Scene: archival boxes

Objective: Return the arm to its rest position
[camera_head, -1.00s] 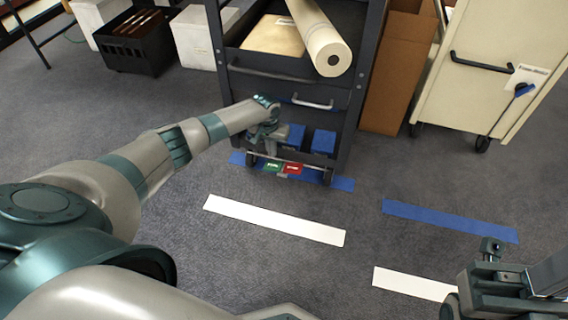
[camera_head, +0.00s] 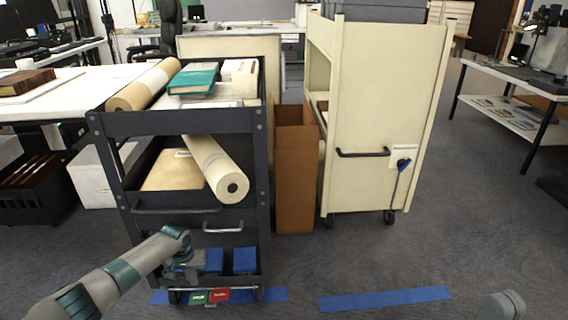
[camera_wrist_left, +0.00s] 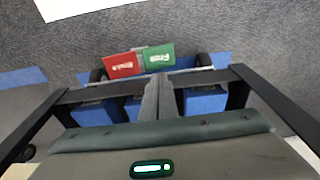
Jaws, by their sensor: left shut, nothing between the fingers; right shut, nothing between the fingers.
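My left arm (camera_head: 105,290) reaches in from the lower left of the head view. My left gripper (camera_head: 184,270) is at the lower front of the dark cart (camera_head: 194,122), beside the blue boxes (camera_head: 244,261) on its bottom shelf. In the left wrist view its fingers (camera_wrist_left: 150,102) are shut together with nothing between them, in front of the blue boxes (camera_wrist_left: 205,101). Whether they touch the cart is unclear. A grey rounded part of my right arm (camera_head: 502,305) shows at the bottom right; the right gripper itself is not seen.
A green tag (camera_head: 198,297) and a red tag (camera_head: 220,295) hang at the cart's base, above blue floor tape (camera_head: 270,294). A cardboard box (camera_head: 295,178) and a cream cart (camera_head: 385,115) stand to the right. Bare carpet (camera_head: 450,240) lies further right.

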